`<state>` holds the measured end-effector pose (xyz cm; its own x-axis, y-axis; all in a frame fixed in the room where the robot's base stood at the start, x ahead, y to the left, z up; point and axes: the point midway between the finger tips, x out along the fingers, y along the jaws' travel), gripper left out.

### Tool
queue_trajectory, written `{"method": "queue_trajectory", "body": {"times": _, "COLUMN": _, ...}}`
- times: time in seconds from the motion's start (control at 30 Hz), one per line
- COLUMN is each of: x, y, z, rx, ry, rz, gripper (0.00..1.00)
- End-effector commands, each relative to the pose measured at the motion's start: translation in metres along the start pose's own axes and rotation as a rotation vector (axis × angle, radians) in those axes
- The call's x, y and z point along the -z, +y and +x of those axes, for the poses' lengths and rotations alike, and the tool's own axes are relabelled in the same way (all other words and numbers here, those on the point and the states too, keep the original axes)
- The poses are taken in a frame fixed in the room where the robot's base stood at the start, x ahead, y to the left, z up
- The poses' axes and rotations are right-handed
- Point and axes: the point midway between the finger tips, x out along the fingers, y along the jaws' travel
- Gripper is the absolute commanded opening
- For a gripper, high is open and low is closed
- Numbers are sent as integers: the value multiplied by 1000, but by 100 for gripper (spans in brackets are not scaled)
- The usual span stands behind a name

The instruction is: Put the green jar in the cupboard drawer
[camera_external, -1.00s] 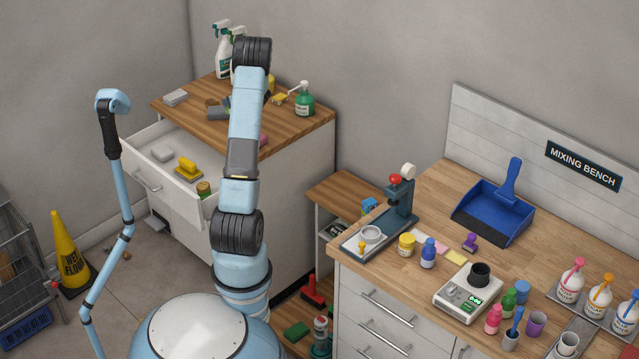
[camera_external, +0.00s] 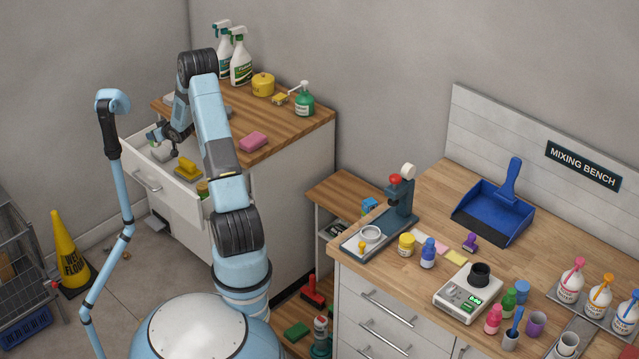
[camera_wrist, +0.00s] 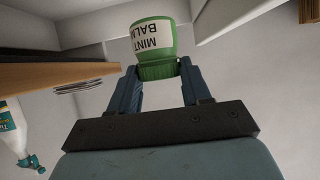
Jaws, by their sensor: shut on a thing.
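My gripper (camera_external: 166,138) is over the back part of the open cupboard drawer (camera_external: 150,178), left of the counter top. In the wrist view my gripper (camera_wrist: 159,68) is shut on the green jar (camera_wrist: 153,35), which has a white label reading "MINT BALM". The jar sits between the fingertips, with its ridged green end nearest the wrist. In the outside view I cannot clearly make out the jar at the gripper. Whether it touches the drawer floor cannot be told.
The drawer holds a yellow brush (camera_external: 187,168), a pale block (camera_external: 163,152) partly hidden by my gripper, and a small can (camera_external: 203,188) at the right. On the counter (camera_external: 290,127) stand spray bottles (camera_external: 241,62), a yellow tin (camera_external: 263,84), a green pump bottle (camera_external: 304,101) and a pink sponge (camera_external: 254,142).

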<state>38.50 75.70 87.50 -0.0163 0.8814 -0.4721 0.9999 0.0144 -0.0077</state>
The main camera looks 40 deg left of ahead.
Motion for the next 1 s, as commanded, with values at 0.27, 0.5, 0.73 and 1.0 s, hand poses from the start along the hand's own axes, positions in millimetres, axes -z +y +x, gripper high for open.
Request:
{"method": "queue_trajectory", "body": {"times": 0.27, "x": -12, "y": -25, "z": 17, "rx": -7, "ry": -9, "rz": -4, "gripper": 18}}
{"method": "queue_trajectory", "body": {"times": 0.5, "x": -47, "y": -26, "z": 36, "rx": -7, "ry": -11, "rz": -5, "gripper": 18}}
{"method": "queue_trajectory", "body": {"times": 0.73, "x": -64, "y": -24, "z": 45, "rx": -8, "ry": -9, "rz": -4, "gripper": 18}}
{"method": "queue_trajectory", "body": {"times": 1.0, "x": -89, "y": -24, "z": 58, "rx": -8, "ry": -11, "rz": -4, "gripper": 18}}
